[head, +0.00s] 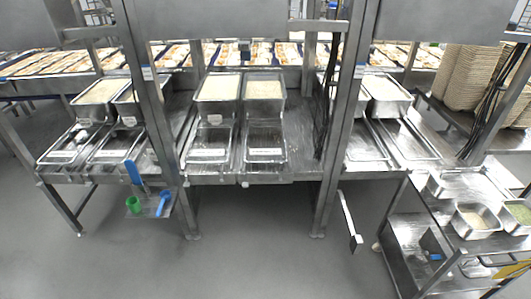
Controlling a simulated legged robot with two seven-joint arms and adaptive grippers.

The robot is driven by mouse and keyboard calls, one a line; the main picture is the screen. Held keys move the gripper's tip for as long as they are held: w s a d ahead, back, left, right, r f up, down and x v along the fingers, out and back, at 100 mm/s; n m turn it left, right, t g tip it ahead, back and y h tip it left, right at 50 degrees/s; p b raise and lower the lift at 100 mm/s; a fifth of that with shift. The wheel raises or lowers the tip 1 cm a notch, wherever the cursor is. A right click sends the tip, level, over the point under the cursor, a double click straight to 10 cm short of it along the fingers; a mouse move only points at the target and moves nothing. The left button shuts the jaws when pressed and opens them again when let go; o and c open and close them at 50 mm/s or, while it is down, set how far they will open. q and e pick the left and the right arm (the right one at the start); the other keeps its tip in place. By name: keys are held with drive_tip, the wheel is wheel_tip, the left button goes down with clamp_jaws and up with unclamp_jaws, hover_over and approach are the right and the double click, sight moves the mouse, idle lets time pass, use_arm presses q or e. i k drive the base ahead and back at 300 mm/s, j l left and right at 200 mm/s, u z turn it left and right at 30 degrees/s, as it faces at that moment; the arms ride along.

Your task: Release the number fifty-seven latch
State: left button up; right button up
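Neither of my grippers is in the head view. I cannot make out a latch marked fifty-seven, and no number is readable here.
Steel posts (345,115) divide the station. A small shelf holds a green cup (133,205) and blue-handled tools (162,203). A steel cart (420,205) with pans stands at right, near stacked beige containers (470,82). Grey floor (270,250) is open in front.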

sight(264, 95)
drive_tip(key=j, duration=1.6)
drive_tip(key=k+j, duration=0.1)
drive_tip(key=j, duration=1.5)
drive_tip(key=i+l, duration=0.25)
drive_tip(key=l, duration=0.2)
drive_tip(key=i+l, duration=0.3)
drive_tip(key=l, duration=0.2)
drive_tip(key=i+l, duration=0.25)
drive_tip(key=l, duration=0.2)
drive_tip(key=i+l, duration=0.3)
drive_tip(key=l, duration=0.2)
drive_tip(key=i+l, duration=0.25)
drive_tip(key=l, duration=0.2)
drive_tip(key=i+l, duration=0.25)
drive_tip(key=l, duration=0.25)
drive_tip(key=z, duration=0.05)
